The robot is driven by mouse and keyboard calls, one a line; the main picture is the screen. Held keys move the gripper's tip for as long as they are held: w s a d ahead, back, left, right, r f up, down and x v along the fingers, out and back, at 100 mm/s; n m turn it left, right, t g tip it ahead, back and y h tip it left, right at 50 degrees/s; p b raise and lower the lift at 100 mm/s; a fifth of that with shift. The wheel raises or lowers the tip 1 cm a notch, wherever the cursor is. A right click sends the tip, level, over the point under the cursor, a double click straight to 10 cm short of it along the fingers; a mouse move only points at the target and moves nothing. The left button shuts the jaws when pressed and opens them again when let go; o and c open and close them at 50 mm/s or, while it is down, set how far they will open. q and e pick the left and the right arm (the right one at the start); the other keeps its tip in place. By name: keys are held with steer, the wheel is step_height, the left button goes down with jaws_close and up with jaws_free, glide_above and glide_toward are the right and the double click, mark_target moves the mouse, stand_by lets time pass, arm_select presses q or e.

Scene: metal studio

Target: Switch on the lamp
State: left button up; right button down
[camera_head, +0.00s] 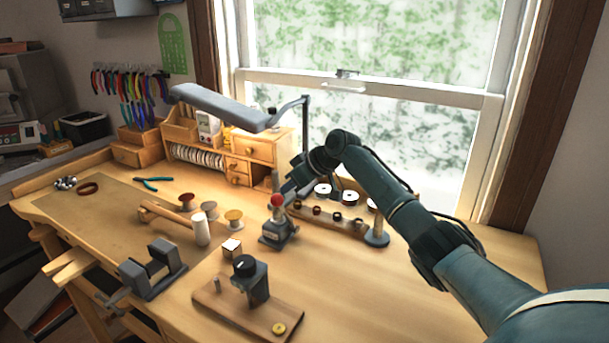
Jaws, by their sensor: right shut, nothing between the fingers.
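The lamp (225,107) has a long grey head held level above the back of the bench. A thin dark post (305,125) rises at its right end, and a small dark knob sits near that end of the head. The post's lower part is hidden behind my right wrist. I cannot tell whether the lamp is lit, as its underside is hidden. My right gripper (288,187) points down and left, below the lamp's right end and apart from its head. It is shut and empty, just behind a small red-topped device. My left gripper is not in view.
A red-topped device (278,225) and a wooden rack (325,222) stand close to my right gripper. Spools, a vise (152,268) and a board-mounted tool (250,290) occupy the bench. The right front is clear.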

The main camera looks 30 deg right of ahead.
steer(key=b+v, duration=0.1)
steer(key=v, duration=1.1)
